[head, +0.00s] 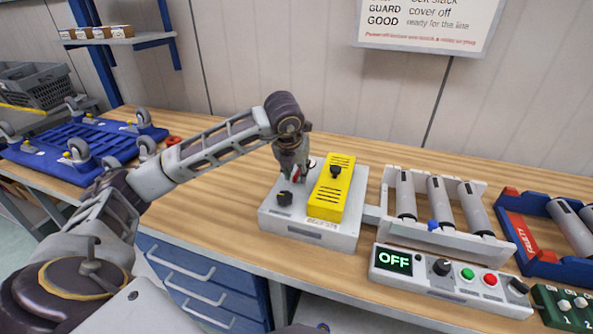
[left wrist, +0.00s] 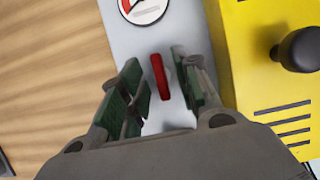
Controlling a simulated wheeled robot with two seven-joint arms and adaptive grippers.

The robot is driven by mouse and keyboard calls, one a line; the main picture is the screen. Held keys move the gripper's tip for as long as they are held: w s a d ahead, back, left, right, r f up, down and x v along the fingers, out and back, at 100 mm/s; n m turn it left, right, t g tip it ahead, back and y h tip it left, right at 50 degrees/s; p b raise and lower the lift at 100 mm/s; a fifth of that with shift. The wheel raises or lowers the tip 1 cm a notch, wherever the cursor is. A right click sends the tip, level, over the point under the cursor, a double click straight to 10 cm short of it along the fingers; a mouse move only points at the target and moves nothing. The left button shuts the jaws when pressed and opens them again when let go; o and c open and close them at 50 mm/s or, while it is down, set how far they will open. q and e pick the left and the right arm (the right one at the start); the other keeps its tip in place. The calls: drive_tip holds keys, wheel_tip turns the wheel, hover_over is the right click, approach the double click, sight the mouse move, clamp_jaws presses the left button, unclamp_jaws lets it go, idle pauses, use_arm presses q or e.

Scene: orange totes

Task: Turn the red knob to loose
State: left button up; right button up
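The red knob (left wrist: 160,77) is a narrow red bar on the light grey box (head: 340,237). In the left wrist view it stands between the two fingers of my left gripper (left wrist: 157,90), with a gap visible on both sides. In the head view my left gripper (head: 294,174) points down at the box, left of the yellow cover (head: 332,187), and mostly hides the knob. A round dial with a red mark (left wrist: 143,8) lies beyond the knob in the left wrist view. My right gripper is not seen.
A black knob (head: 285,199) sits on the box in front of my left gripper. A roller unit (head: 440,235) and a control panel with an OFF display (head: 394,260) stand to the right. A blue wheeled dolly (head: 70,150) is at the left.

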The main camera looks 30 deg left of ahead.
use_arm(q)
drive_tip(key=shift+r, duration=0.15)
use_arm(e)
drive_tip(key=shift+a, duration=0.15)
use_arm(q)
drive_tip(key=v, duration=1.1)
drive_tip(key=shift+s+r, duration=0.2)
drive_tip(key=shift+r, duration=0.15)
wheel_tip(320, 180, up, 22)
drive_tip(key=p, duration=2.2)
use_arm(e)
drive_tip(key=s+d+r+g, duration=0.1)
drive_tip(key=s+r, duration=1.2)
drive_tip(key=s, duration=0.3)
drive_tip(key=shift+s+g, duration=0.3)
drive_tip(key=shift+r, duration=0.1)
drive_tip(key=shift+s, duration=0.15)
